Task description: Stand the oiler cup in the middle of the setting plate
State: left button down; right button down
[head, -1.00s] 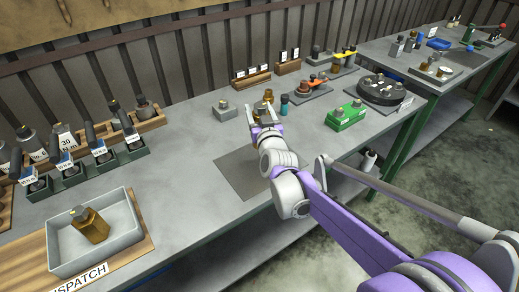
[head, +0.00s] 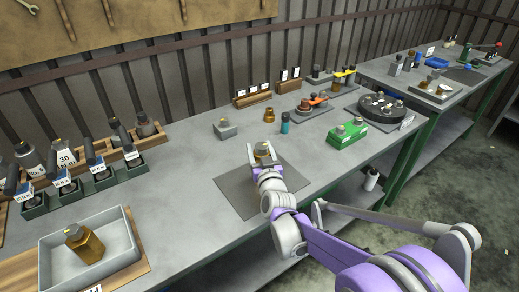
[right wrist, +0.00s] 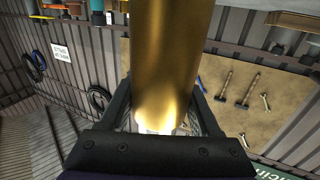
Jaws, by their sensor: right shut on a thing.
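The setting plate is a flat dark-grey square (head: 232,192) on the bench near its front edge. My right gripper (head: 264,162) is over the back right part of the plate, shut on the oiler cup (head: 262,150), a brass body with a grey top and a yellow mark. In the right wrist view the cup's brass side (right wrist: 165,60) fills the space between the fingers. The cup looks about upright. Its foot is hidden behind the gripper, so I cannot tell whether it touches the plate. My left gripper is not in view.
Behind the plate stand a grey block (head: 226,130), another brass cup (head: 269,115) and a teal bottle (head: 285,123). A green case (head: 347,134) is to the right. A grey tray (head: 118,240) with a brass piece is at front left. The plate's left part is clear.

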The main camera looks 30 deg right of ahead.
jog(key=shift+c, duration=0.6)
grip_release()
jog(key=shift+s+r, duration=0.1)
jog(key=shift+r, duration=0.1)
jog(key=v, duration=1.2)
